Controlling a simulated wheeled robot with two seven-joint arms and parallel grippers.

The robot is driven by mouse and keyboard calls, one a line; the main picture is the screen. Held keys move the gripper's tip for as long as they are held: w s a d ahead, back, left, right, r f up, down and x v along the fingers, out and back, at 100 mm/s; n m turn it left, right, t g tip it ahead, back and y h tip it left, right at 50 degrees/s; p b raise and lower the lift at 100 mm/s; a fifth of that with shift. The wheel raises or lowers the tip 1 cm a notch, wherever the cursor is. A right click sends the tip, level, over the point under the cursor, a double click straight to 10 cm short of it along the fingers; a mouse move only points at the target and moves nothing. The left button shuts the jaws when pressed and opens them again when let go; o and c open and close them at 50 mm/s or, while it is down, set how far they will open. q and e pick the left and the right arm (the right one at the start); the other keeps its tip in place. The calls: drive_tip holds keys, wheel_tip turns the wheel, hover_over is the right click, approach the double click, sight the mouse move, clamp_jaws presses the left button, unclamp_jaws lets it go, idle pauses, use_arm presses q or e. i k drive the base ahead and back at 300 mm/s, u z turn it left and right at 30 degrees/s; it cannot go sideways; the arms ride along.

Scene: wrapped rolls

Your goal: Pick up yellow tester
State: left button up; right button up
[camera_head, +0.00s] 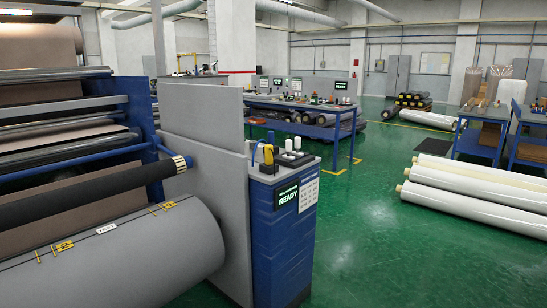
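A small yellow device with a dark cable or grip, which looks like the yellow tester (268,154), stands on top of the blue cabinet (283,240) in the middle of the view. It is upright near the cabinet's left side, beside a black holder with white cylinders (293,150). Its lower part is hard to make out at this size. Neither of my grippers shows in the head view.
A large roller machine (70,150) fills the left, with a grey panel (205,140) beside the cabinet. White wrapped rolls (470,195) lie on the right. A blue workbench (300,108) stands behind. Green floor (375,240) is clear right of the cabinet.

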sight(268, 155)
drive_tip(key=k, duration=0.5)
drive_tip(key=z, duration=0.9)
drive_tip(key=i, duration=1.1)
drive_tip(key=z, duration=0.4)
drive_tip(key=i, duration=1.8)
drive_tip(key=u, duration=0.9)
